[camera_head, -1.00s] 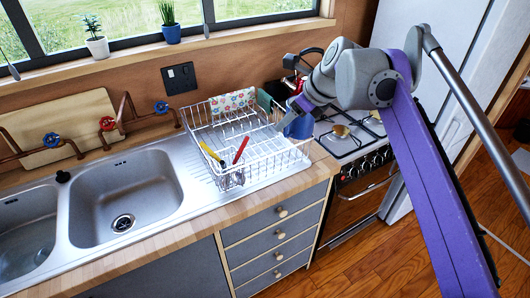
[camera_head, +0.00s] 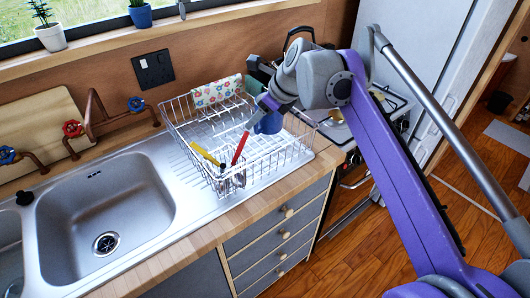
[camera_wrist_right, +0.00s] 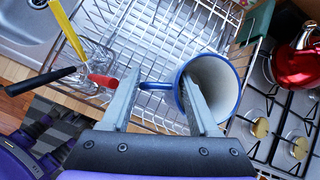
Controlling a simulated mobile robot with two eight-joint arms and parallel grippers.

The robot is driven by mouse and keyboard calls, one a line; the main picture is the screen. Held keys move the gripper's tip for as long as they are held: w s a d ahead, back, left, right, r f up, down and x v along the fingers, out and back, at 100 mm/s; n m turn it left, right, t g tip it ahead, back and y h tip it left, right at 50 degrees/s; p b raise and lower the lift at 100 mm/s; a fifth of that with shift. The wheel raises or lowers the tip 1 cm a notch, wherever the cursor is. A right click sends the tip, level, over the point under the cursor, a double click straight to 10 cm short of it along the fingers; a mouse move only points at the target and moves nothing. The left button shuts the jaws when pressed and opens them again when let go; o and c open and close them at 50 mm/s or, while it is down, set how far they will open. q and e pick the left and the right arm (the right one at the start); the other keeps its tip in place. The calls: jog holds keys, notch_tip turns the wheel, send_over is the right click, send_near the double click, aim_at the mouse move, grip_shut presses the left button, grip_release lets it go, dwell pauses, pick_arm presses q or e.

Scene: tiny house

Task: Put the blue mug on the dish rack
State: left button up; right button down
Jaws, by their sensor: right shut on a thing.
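The blue mug (camera_head: 268,124) is at the right part of the white wire dish rack (camera_head: 292,152) in the head view. In the wrist view the mug (camera_wrist_right: 232,98) is seen from above, with its pale inside showing and its blue handle between the fingers. My right gripper (camera_wrist_right: 158,82) is shut on the mug, one finger reaching into its mouth and the other at the handle. In the head view the right gripper (camera_head: 264,105) partly hides the mug. I cannot tell whether the mug touches the rack's wires. My left gripper is not in view.
A cutlery holder (camera_head: 230,180) with yellow and red-handled utensils stands at the rack's front. A flowered cloth (camera_head: 217,91) lies at its back. The sink (camera_head: 105,205) is left. A stove and a red kettle (camera_wrist_right: 295,62) are right.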

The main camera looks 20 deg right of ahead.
notch_tip(320, 180, down, 9)
jog(key=shift+w+f+b, duration=0.1)
jog(key=shift+b, duration=0.55)
jog(key=shift+c, duration=0.6)
grip_release()
jog(key=p+v, duration=0.1)
jog(key=v, duration=1.1)
